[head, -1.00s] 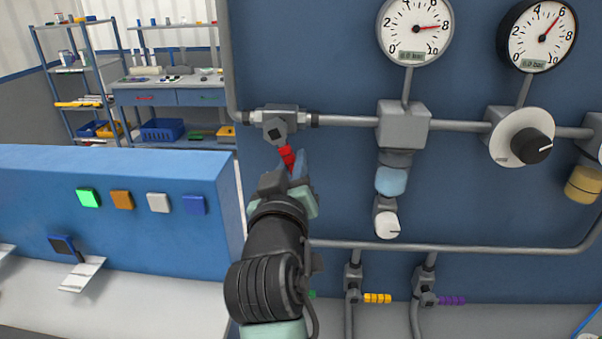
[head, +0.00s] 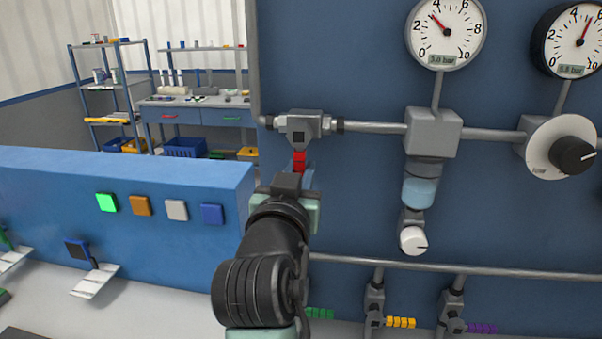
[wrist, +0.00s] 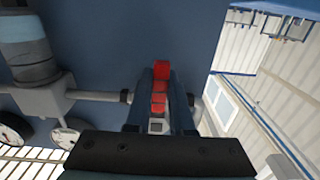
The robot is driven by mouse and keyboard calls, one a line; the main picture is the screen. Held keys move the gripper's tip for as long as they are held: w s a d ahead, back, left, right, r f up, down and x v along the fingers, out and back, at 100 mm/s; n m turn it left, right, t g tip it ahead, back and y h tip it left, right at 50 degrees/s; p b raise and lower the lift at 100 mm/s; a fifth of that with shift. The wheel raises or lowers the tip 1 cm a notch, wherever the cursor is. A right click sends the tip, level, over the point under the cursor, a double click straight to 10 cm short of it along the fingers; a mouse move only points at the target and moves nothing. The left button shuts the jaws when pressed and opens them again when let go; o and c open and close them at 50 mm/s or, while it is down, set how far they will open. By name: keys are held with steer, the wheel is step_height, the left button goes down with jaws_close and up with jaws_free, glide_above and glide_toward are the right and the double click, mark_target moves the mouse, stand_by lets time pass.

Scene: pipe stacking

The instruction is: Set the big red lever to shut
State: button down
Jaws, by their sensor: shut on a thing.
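The big red lever (head: 299,162) hangs nearly straight down from its grey valve body (head: 305,126), across the line of the horizontal pipe. In the wrist view the red lever (wrist: 160,72) sits between the two fingers of my gripper (wrist: 160,97). In the head view my gripper (head: 303,180) reaches up to the lever from below and is shut on it. The fingers and my wrist hide the lever's lower end.
A gauge (head: 446,33) reads about 3 bar; a second gauge (head: 577,41) is at the right. A white dial (head: 561,148), a blue-cupped filter (head: 419,190) and small coloured levers share the panel. A blue console (head: 130,178) stands left.

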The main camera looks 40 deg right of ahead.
steer(key=c, duration=0.8)
jaws_free()
steer(key=b+v, duration=0.2)
steer(key=v, duration=1.1)
steer(key=w+a+r+n+t+y+p, duration=0.35)
steer(key=a+r+t, duration=0.55)
steer(key=r, duration=0.5)
steer(key=s+a+r+n+t+y+p, duration=0.1)
steer(key=a+r+n+t+y, duration=0.1)
steer(key=a+r+y, duration=0.1)
steer(key=s+a+r+n+t+y+p, duration=0.1)
steer(key=s+a+r+n+t+y, duration=0.1)
steer(key=a+r+y, duration=0.2)
steer(key=s+a+r+n+t+y+p, duration=0.1)
steer(key=s+a+r+n+t+y, duration=0.1)
steer(key=a+r, duration=0.3)
steer(key=shift+s+a+r+n+t+y, duration=0.1)
steer(key=shift+r+t+y, duration=0.1)
steer(key=shift+r, duration=0.3)
steer(key=shift+s+a+r+n+t+y, duration=0.1)
steer(key=shift+r+y, duration=0.15)
steer(key=shift+r, duration=0.25)
steer(key=shift+a+r+n+t+y, duration=0.1)
steer(key=shift+r+y, duration=0.1)
steer(key=shift+r, duration=0.3)
